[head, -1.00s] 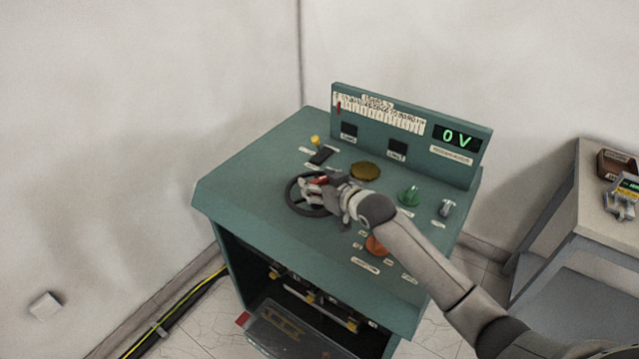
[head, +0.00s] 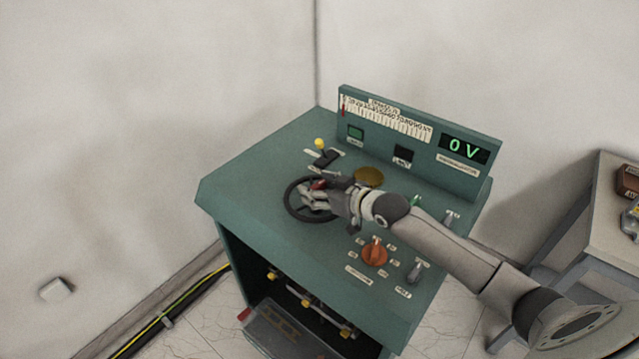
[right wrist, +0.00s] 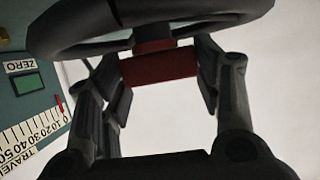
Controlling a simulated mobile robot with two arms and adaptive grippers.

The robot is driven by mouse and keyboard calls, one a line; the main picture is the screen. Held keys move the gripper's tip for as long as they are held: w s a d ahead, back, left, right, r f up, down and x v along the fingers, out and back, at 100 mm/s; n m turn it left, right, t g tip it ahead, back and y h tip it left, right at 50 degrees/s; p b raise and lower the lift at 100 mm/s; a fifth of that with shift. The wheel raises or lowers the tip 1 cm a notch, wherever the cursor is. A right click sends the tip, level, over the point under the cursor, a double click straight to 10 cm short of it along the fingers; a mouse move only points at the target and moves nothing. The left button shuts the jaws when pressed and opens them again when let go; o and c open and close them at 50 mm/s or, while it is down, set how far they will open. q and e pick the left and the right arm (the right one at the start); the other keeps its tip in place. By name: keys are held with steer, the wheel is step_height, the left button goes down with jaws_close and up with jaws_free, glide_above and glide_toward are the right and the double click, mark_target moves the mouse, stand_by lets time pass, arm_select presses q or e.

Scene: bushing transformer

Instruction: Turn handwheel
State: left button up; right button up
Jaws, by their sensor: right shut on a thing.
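The black handwheel (head: 291,207) sits on the sloping top of the green control desk, near its left side. My right gripper (head: 315,191) reaches over the wheel from the right and is shut on its red grip. In the right wrist view, the red grip (right wrist: 160,68) lies between the fingers, just below the dark wheel rim (right wrist: 85,45). The fingers hide part of the wheel in the head view. The display (head: 464,148) reads 0 V. My left gripper is not in view.
A yellow-knobbed lever (head: 320,143) stands behind the wheel. An orange selector (head: 374,253) and a grey switch (head: 415,272) are at the front right. A green lamp (head: 356,132) labelled ZERO is on the back panel. A side table (head: 592,215) stands at the right.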

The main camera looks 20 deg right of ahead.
steer(key=shift+d+f, duration=0.1)
steer(key=shift+f, duration=0.05)
steer(key=o, duration=1.4)
steer(key=shift+o, duration=0.2)
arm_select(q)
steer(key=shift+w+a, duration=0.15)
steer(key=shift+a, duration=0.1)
arm_select(e)
steer(key=v, duration=1.2)
steer(key=shift+a, duration=0.2)
